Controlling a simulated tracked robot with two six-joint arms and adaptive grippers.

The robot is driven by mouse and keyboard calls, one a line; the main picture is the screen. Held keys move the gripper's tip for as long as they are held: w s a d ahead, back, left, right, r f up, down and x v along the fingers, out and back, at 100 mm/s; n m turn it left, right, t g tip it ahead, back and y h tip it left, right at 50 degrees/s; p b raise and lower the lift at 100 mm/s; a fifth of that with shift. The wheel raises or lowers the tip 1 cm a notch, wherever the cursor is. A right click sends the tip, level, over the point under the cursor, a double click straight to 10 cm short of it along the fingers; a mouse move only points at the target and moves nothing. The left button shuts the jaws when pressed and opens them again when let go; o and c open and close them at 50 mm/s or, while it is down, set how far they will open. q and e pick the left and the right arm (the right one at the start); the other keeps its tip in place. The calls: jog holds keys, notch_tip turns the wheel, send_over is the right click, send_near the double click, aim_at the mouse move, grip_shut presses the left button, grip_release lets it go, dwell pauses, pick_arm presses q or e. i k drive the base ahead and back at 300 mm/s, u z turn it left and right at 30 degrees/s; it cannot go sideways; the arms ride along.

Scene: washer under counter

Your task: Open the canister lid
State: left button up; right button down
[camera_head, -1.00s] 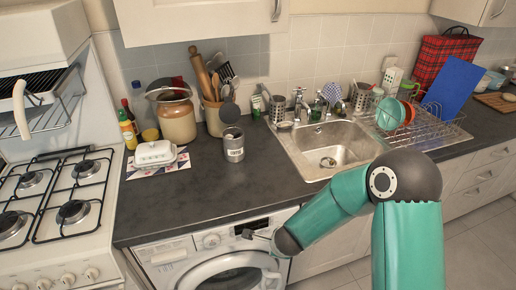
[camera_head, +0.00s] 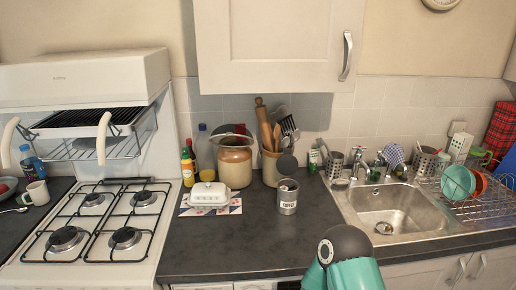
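A grey metal canister (camera_head: 288,200) with a coffee label stands upright on the dark counter, left of the sink. A dark round disc (camera_head: 287,165) stands up at its top rear and looks like its lid, tilted up; I cannot clearly see the hinge. Neither of my grippers shows in this view. A teal arm of mine with a dark joint rises from the bottom edge, to the right of and nearer than the canister, apart from it.
A butter dish (camera_head: 209,194) on a mat and a stoneware crock (camera_head: 235,162) stand left of the canister, with a utensil pot (camera_head: 271,168) behind it. The sink (camera_head: 392,211) lies right. The counter (camera_head: 225,243) before the canister is bare. A cupboard (camera_head: 277,45) hangs above.

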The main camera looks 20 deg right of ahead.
aim_at(287, 164)
jog(key=z, duration=1.2)
jog(key=i, duration=0.1)
jog(key=u, duration=2.5)
jog(key=k, duration=2)
jog(key=z, duration=0.95)
jog(key=i, duration=1)
